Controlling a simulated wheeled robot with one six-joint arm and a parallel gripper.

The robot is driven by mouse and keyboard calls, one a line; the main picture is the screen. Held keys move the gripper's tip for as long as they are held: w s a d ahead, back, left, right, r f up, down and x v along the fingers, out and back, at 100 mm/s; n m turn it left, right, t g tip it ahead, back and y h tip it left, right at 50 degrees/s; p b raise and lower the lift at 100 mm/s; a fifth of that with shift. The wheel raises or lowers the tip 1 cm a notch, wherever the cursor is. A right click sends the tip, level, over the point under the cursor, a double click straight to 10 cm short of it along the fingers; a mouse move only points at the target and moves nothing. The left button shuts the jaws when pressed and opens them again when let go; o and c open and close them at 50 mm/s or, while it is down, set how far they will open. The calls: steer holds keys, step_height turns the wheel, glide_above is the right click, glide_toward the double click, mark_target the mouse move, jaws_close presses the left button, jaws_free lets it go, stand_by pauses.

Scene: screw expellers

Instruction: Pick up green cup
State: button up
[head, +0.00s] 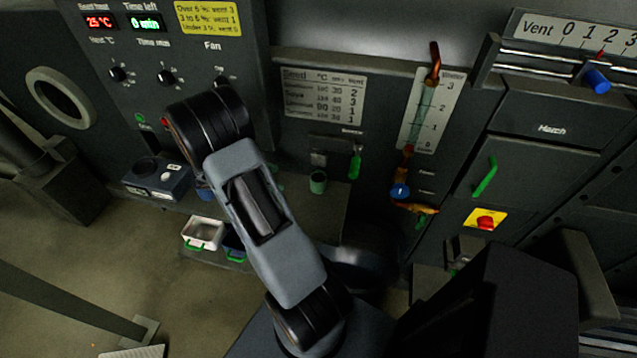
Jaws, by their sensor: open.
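A small green cup (318,181) stands upright on the grey ledge, right of my arm and below the seed table. Its open top faces up, and nothing touches it that I can see. My arm rises from the bottom middle toward the upper left and covers part of the ledge left of the cup. My gripper is not visible in the head view.
A dark scale-like box (157,179) sits on the ledge at left. A white tray (203,233) with a green handle is below it. A green-handled lever (354,165) hangs right of the cup. A sight tube (424,110) stands farther right.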

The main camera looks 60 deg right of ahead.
steer(key=d+f+n, duration=0.1)
steer(key=d+f, duration=0.1)
steer(key=d, duration=0.1)
steer(key=p, duration=0.1)
glide_toward(325, 178)
steer(key=shift+s+d+f+g+h, duration=0.15)
steer(key=shift+s+f+g+h, duration=0.15)
steer(key=shift+f+g+h, duration=0.15)
steer(key=shift+f+p+x, duration=0.2)
steer(key=shift+p+x, duration=0.8)
steer(key=shift+x, duration=2)
steer(key=shift+w, duration=0.15)
steer(key=shift+c, duration=0.4)
steer(key=c, duration=0.5)
steer(key=shift+c, duration=0.2)
steer(key=shift+r, duration=0.1)
